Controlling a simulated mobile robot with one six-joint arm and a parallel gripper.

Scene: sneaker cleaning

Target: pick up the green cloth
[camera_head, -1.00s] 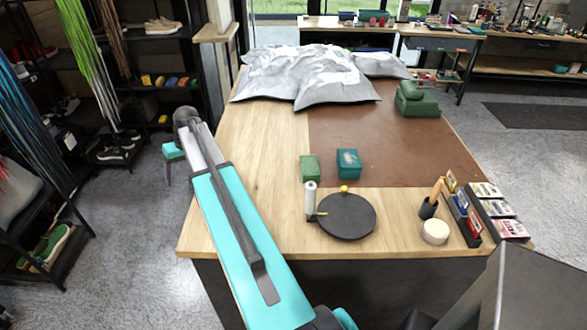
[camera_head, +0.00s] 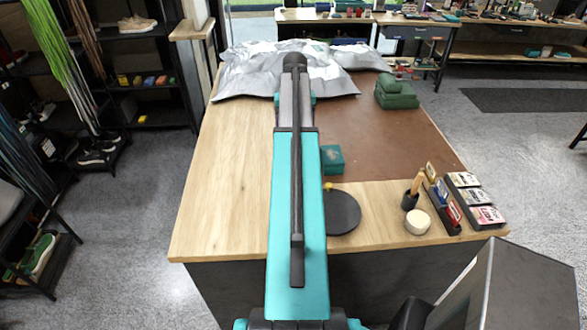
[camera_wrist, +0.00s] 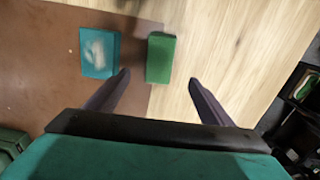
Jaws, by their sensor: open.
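A small green rectangular block, which looks like the folded green cloth (camera_wrist: 160,57), lies flat on the table near the border of wood and brown mat. It shows in the wrist view and is hidden behind my arm in the head view. My gripper (camera_wrist: 157,79) is open and empty above the table, its fingertips apart. In the wrist view the green piece lies between and beyond the fingertips, nearer the left finger; no contact is visible. In the head view my arm hides the gripper.
A teal box (camera_wrist: 99,53) lies close beside the green piece, also in the head view (camera_head: 332,160). A round dark plate (camera_head: 343,213), a brush cup (camera_head: 410,200) and a rack (camera_head: 455,207) stand in front.

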